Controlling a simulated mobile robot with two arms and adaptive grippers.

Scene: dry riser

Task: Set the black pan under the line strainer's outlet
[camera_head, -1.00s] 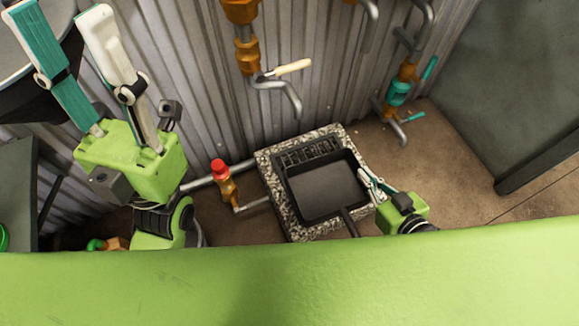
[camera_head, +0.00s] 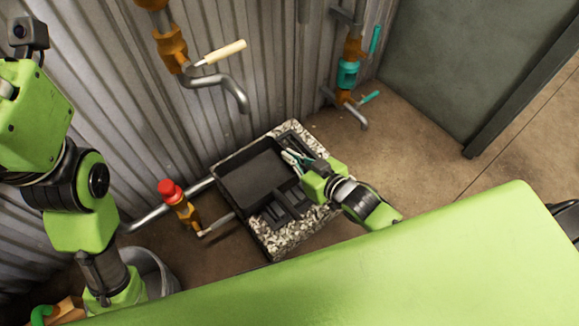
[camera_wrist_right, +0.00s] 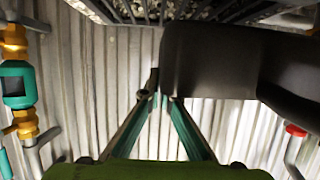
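The black pan (camera_head: 255,178) is a shallow square tray over the left part of a stone-edged drain. My right gripper (camera_head: 293,158) is at its upper right rim; in the right wrist view its fingertips (camera_wrist_right: 158,97) close together on the edge of the pan (camera_wrist_right: 208,62). The pan's handle shows there but not clearly in the head view. A brass fitting with a cream handle (camera_head: 222,52) and bent outlet pipe (camera_head: 236,90) is on the wall above. A teal and brass fitting (camera_head: 348,75) is further right. I cannot tell which is the line strainer. My left fingers are out of frame.
The speckled stone drain surround (camera_head: 290,238) has a dark slotted grate (camera_head: 288,203). A low pipe with a red-capped brass valve (camera_head: 182,207) runs at its left. A grey bucket (camera_head: 150,270) stands at lower left. The floor (camera_head: 410,145) at right is clear.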

